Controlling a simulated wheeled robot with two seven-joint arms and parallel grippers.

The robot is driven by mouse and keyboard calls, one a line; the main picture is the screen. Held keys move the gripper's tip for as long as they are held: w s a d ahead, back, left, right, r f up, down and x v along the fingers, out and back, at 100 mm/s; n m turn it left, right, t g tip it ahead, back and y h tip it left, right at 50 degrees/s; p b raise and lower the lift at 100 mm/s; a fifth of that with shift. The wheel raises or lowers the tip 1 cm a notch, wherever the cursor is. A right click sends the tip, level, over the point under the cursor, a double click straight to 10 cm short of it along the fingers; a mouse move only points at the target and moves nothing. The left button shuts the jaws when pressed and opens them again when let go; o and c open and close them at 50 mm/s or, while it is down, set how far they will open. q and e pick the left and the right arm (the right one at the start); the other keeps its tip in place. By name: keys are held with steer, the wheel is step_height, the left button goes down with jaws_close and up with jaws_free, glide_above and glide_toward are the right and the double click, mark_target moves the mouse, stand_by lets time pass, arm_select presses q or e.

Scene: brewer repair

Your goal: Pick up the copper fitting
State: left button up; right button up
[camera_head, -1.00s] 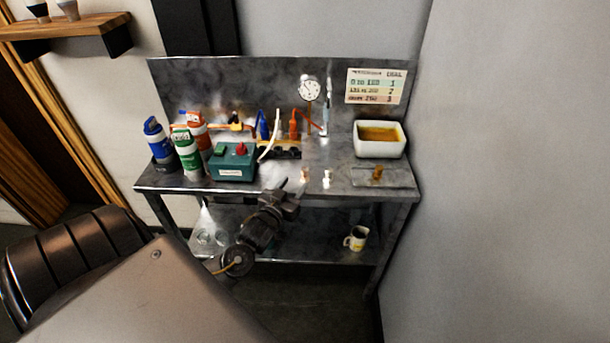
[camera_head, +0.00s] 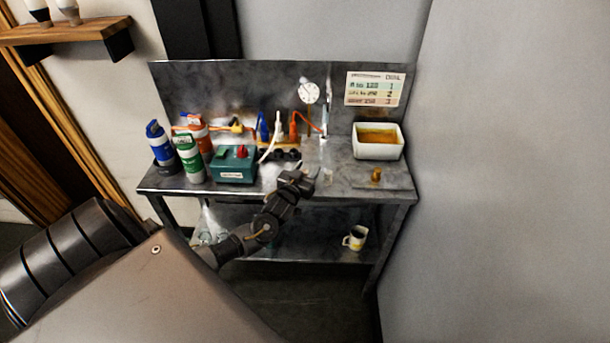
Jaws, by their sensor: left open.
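My left gripper (camera_head: 306,175) is open at the front edge of the metal bench (camera_head: 340,155), near its middle. A small copper-coloured fitting stood at this spot in the earlier view; it is now hidden behind the gripper, and I cannot tell whether the fingers touch it or surround it. A separate brass-coloured piece (camera_head: 376,175) stands upright on a flat plate at the right of the bench, apart from the gripper. My right gripper is not in view.
A teal box (camera_head: 233,164) with a red knob and several bottles (camera_head: 188,158) stand left of the gripper. A white basin (camera_head: 378,150) with amber liquid stands at the back right. A mug (camera_head: 355,237) is on the lower shelf. A grey wall closes the right side.

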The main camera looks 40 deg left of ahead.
arm_select(q)
jaws_close()
stand_by(0.4)
steer(key=shift+w+r, duration=0.1)
steer(key=shift+r+b, duration=0.3)
steer(key=shift+r, duration=0.2)
steer(key=s+d+r+b, duration=0.2)
steer(key=s+d+r, duration=0.5)
steer(key=s+r, duration=0.5)
steer(key=shift+d, duration=0.25)
